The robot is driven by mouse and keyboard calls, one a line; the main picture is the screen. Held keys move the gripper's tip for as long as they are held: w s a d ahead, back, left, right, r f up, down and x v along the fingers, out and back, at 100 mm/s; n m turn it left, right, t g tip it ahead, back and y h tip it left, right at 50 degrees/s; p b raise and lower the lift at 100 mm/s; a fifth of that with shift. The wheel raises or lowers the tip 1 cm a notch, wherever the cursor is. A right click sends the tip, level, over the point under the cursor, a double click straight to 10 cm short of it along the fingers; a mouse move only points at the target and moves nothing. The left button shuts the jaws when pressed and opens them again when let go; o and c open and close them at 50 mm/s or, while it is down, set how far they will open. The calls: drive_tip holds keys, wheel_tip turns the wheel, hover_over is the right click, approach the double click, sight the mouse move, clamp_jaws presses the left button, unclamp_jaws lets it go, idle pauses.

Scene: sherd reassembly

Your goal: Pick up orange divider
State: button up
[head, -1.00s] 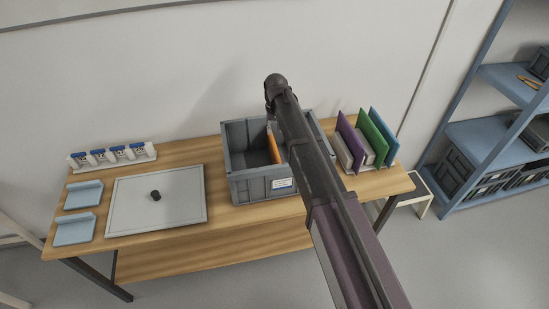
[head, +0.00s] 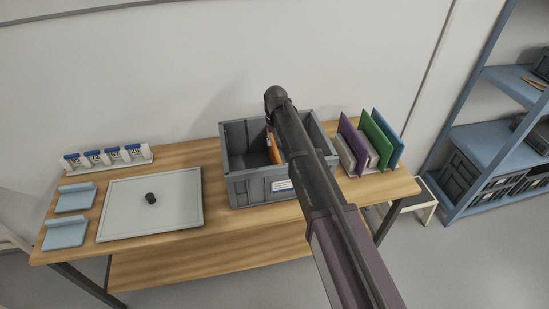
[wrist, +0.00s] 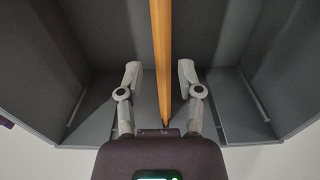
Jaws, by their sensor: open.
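The orange divider (head: 273,148) stands upright inside the grey crate (head: 246,189); my arm hides part of it in the head view. In the wrist view the orange divider (wrist: 162,55) runs edge-on down the middle of the picture. My gripper (wrist: 158,76) is open, with one finger on each side of the divider and a gap between each finger and it. The grey crate walls (wrist: 45,60) flank both fingers in the wrist view. In the head view my arm hides the gripper.
Purple (head: 350,138), green (head: 376,138) and blue (head: 393,147) panels stand in a rack on the right of the wooden table (head: 200,243). A flat grey board (head: 125,205) with a black knob (head: 151,198) lies left of the crate. White jars with blue lids (head: 113,155) stand behind it.

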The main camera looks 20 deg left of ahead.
sight(274, 159)
drive_tip(key=shift+f, duration=0.1)
drive_tip(key=shift+a+f+b, duration=0.2)
drive_tip(key=shift+f+b, duration=2.3)
drive_tip(key=shift+b, duration=0.15)
clamp_jaws()
